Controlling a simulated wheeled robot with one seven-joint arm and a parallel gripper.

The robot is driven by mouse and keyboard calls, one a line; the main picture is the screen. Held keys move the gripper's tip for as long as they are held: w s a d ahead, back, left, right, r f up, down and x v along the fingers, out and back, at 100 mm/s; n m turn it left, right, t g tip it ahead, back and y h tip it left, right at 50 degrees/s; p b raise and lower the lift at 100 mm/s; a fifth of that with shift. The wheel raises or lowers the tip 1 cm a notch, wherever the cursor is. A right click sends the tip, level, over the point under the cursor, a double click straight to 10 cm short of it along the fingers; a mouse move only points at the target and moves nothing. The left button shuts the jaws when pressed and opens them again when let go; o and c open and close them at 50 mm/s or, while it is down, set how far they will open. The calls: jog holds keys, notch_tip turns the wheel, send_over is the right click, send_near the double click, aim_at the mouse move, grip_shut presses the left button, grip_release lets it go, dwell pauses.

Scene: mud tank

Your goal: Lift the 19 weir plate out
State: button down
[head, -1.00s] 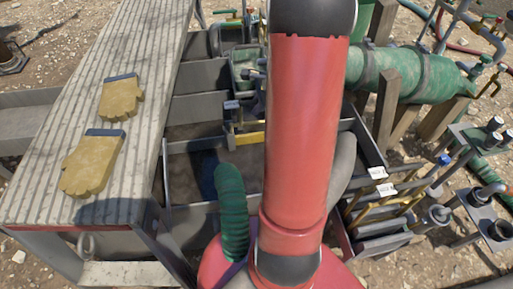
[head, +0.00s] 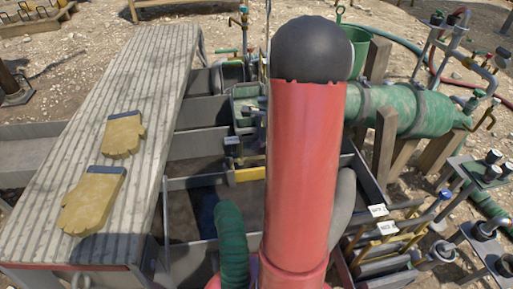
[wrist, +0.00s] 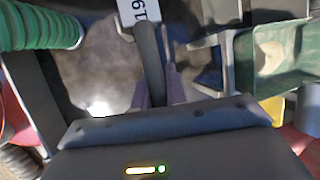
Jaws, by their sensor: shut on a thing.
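In the wrist view my gripper (wrist: 158,84) is shut on the dark curved handle of the 19 weir plate (wrist: 149,50). Its white label (wrist: 139,11) reading 19 shows at the top edge. The handle runs down between the two fingers, and most of the plate is out of sight. In the head view my red arm covers the gripper and the held plate, so I cannot tell how high the plate is.
A green ribbed hose (head: 231,245) is left of my arm, over the mud tank (head: 190,185). Yellow gloves (head: 91,200) lie on the walkway (head: 160,70). Labelled plates (head: 385,240) stand in a rack at right, below a green pipe (head: 410,108). A green box (wrist: 272,58) is right of the gripper.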

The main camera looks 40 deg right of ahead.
notch_tip(320, 180, up, 28)
jog(key=p, duration=0.1)
jog(key=shift+p, duration=0.4)
jog(key=shift+w, duration=0.1)
dwell(0.3)
